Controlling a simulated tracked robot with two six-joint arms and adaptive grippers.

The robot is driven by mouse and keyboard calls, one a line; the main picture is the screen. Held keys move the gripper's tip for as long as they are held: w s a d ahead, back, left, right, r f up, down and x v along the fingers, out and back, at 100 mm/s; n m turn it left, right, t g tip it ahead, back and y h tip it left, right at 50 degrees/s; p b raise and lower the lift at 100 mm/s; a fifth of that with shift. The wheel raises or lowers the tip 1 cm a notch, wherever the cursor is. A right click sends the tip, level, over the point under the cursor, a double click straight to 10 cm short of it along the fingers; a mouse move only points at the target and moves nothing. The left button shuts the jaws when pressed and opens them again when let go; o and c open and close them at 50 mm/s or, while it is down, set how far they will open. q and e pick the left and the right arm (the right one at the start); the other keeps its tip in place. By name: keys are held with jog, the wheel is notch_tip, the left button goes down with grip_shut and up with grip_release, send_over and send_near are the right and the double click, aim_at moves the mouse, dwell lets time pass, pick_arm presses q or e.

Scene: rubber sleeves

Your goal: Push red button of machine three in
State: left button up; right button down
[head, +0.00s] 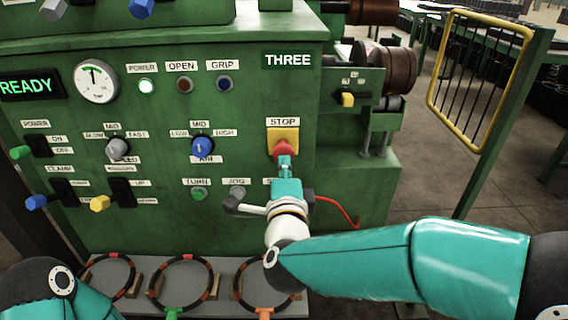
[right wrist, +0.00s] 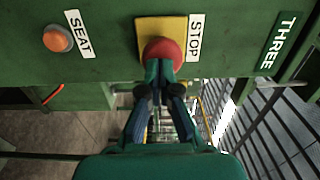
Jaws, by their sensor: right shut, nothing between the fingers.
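The red button (head: 282,148) is a mushroom head on a yellow plate (head: 290,132) under the STOP label, on the green panel marked THREE (head: 288,60). In the right wrist view the red button (right wrist: 168,50) is close ahead. My right gripper (head: 284,165) is shut and empty, its fingertips at the lower edge of the button. In the right wrist view the fingertips (right wrist: 159,72) overlap the button's edge. I cannot tell whether they touch it or how far it is pressed. My left gripper is not in view; only part of my left arm shows at bottom left.
An orange SEAT button (right wrist: 57,38) sits beside STOP in the right wrist view. Switches, a blue AIR knob (head: 202,146) and a gauge (head: 96,81) fill the panel. Ringed sleeves (head: 181,258) lie on a grey shelf below. A yellow-framed guard (head: 432,88) stands at right.

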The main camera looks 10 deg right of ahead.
jog(key=shift+w, duration=0.35)
